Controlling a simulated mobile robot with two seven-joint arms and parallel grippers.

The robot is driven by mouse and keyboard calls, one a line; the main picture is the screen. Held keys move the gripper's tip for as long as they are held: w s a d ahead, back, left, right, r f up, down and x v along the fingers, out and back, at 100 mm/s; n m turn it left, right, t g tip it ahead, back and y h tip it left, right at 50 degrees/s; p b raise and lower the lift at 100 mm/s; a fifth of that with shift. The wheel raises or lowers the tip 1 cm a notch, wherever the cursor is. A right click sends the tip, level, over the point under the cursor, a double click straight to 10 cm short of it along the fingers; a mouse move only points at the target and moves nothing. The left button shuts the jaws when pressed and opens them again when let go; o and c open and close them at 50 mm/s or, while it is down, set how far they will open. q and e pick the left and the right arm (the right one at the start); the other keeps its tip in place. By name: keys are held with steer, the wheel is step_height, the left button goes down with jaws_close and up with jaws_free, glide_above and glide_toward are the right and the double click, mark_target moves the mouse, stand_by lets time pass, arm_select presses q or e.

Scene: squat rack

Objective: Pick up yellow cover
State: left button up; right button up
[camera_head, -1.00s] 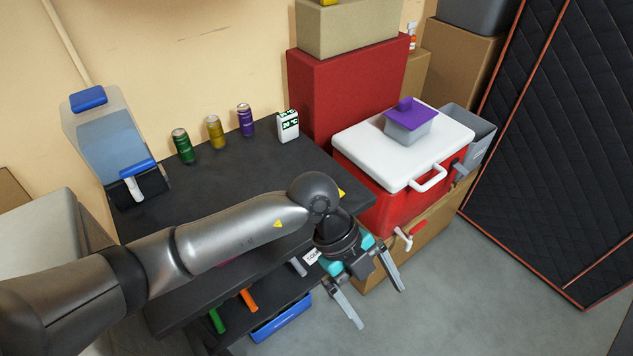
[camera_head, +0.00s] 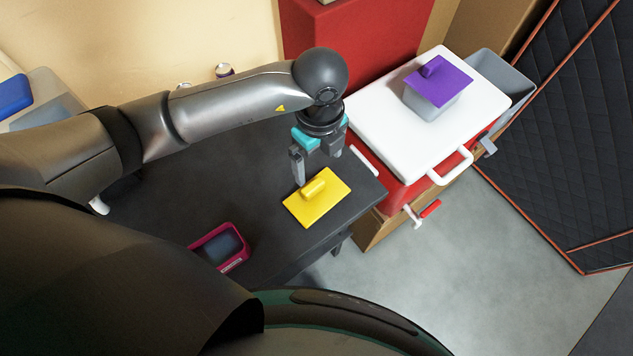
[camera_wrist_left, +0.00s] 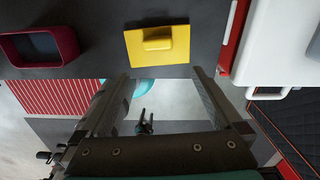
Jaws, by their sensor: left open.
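The yellow cover (camera_head: 318,199) is a flat yellow plate with a raised handle on top. It lies on the dark table (camera_head: 256,184) near its right corner. It also shows at the top of the left wrist view (camera_wrist_left: 157,46). My left gripper (camera_head: 318,170) is open and empty, pointing down just behind the cover in the head view. In the left wrist view the open fingers (camera_wrist_left: 160,75) are apart, with the cover beyond their tips and nothing between them. I cannot tell the exact height above the cover.
A magenta-rimmed container (camera_head: 220,247) sits on the table left of the cover. A red cooler with a white lid (camera_head: 392,128) stands close on the right, bearing a grey box with a purple cover (camera_head: 437,82). Open floor (camera_head: 450,260) lies at the front right.

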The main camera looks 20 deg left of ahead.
arm_select(q)
steer(key=b, duration=0.1)
glide_above(316, 189)
steer(key=f, duration=0.7)
steer(key=shift+d+f, duration=0.25)
steer(key=shift+d, duration=0.05)
steer(key=shift+a+f+b, duration=0.15)
steer(key=shift+f+b, duration=0.15)
steer(key=shift+f, duration=1.05)
steer(key=shift+a+f+b, duration=0.15)
steer(key=shift+f+b, duration=0.1)
steer(key=shift+f, duration=1.1)
steer(key=c, duration=1.3)
steer(key=shift+r, duration=0.1)
